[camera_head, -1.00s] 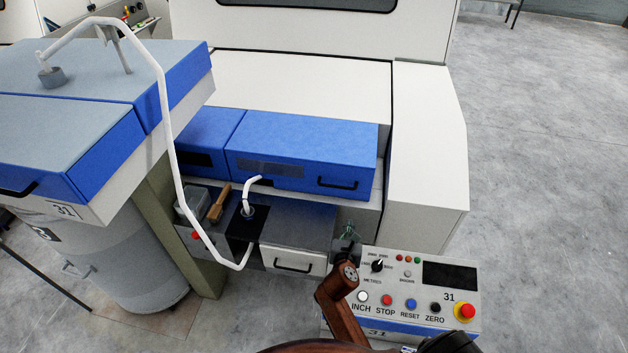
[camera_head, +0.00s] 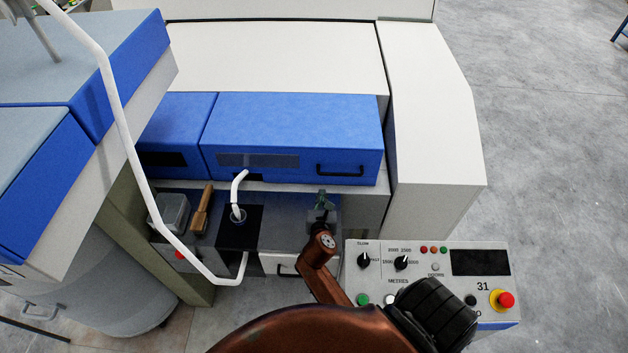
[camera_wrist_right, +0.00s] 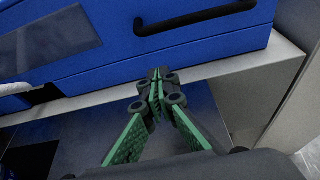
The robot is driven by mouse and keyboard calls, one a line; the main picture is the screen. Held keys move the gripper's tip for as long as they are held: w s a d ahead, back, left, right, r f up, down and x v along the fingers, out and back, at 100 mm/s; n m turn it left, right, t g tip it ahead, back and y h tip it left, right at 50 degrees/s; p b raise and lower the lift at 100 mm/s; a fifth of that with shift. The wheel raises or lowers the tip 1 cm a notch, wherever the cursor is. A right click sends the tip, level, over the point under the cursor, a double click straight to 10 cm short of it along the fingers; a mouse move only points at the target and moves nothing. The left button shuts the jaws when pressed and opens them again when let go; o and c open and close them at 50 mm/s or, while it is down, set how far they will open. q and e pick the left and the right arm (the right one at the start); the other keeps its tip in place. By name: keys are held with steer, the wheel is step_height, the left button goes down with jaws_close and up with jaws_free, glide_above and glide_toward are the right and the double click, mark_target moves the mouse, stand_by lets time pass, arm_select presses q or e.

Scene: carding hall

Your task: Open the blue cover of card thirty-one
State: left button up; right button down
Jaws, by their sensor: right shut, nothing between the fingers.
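The blue cover (camera_head: 292,125) with a black bar handle (camera_head: 340,171) is on the front of the white machine, and it looks shut. A dark window strip is on its front face. My right gripper (camera_head: 322,200) is just below and in front of the cover, a little left of the handle. In the right wrist view the shut, empty green fingers (camera_wrist_right: 158,82) point at the lower edge of the blue cover (camera_wrist_right: 110,45), apart from the handle (camera_wrist_right: 195,18), which is above and to the right. My left gripper is not in view.
A control panel (camera_head: 425,262) marked 31 is right of my arm. A white tube (camera_head: 120,125) runs down on the left, beside a blue-edged cabinet (camera_head: 110,75). A bent white pipe (camera_head: 238,188) and a wooden-handled tool (camera_head: 201,208) are below the cover. Floor is open at right.

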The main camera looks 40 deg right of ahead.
steer(key=shift+w+f, duration=0.3)
steer(key=shift+f, duration=0.25)
steer(key=shift+w+d+f+b, duration=0.1)
steer(key=shift+w+d+b, duration=0.1)
steer(key=shift+b, duration=0.1)
steer(key=b+x, duration=0.1)
steer(key=x, duration=0.8)
steer(key=shift+w+f, duration=0.1)
steer(key=shift+w, duration=0.2)
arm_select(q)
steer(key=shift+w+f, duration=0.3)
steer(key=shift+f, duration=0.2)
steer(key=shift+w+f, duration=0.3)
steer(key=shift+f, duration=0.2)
arm_select(e)
steer(key=shift+s+d, duration=0.1)
steer(key=shift+d, duration=0.05)
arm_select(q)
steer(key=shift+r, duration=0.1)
